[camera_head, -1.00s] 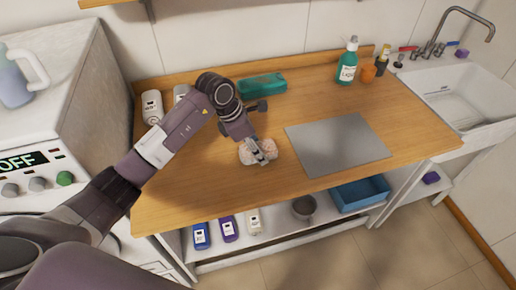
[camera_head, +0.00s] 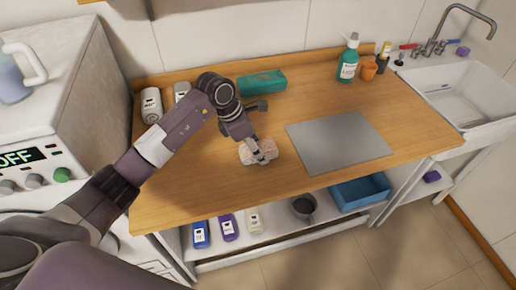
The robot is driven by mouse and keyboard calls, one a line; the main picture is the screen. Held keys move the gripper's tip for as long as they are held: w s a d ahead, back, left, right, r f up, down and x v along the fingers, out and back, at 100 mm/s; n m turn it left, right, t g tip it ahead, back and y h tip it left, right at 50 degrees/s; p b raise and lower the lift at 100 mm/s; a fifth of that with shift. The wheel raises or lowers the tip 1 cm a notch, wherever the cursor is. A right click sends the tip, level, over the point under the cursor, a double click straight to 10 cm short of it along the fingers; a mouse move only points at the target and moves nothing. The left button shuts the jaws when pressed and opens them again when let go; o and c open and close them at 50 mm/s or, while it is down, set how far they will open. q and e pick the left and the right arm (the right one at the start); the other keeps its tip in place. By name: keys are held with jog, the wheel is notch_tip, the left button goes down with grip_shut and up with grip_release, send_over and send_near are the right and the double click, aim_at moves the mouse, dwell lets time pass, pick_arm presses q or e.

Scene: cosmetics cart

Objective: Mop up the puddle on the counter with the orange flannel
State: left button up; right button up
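A small pale orange-pink cloth (camera_head: 257,152), which I take for the orange flannel, lies bunched on the wooden counter (camera_head: 215,178) left of the grey mat. My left gripper (camera_head: 262,158) points down onto it, and its fingertips look closed on the cloth. The fingers cover part of the cloth. I cannot make out a puddle; any liquid under or beside the cloth is hidden or too faint to see. My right gripper is not in view.
A grey mat (camera_head: 338,143) lies right of the cloth. Behind are a teal case (camera_head: 262,83), white bottles (camera_head: 151,105), a green pump bottle (camera_head: 348,62) and an orange cup (camera_head: 369,71). A sink (camera_head: 465,98) stands right. The counter's front strip is clear.

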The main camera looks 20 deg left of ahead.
aim_at(267, 145)
pick_arm(q)
jog(key=shift+w+d+b, duration=0.35)
jog(key=shift+w+d, duration=0.1)
jog(key=shift+d, duration=0.2)
jog(key=shift+w+d+b, duration=0.3)
jog(key=shift+w+d, duration=0.15)
jog(key=shift+d, duration=0.15)
jog(key=shift+w+d+b, duration=0.4)
jog(key=shift+d, duration=0.2)
jog(key=shift+w+d+b, duration=0.4)
jog(key=shift+d, duration=0.2)
notch_tip(267, 145, up, 8)
jog(key=p, duration=0.4)
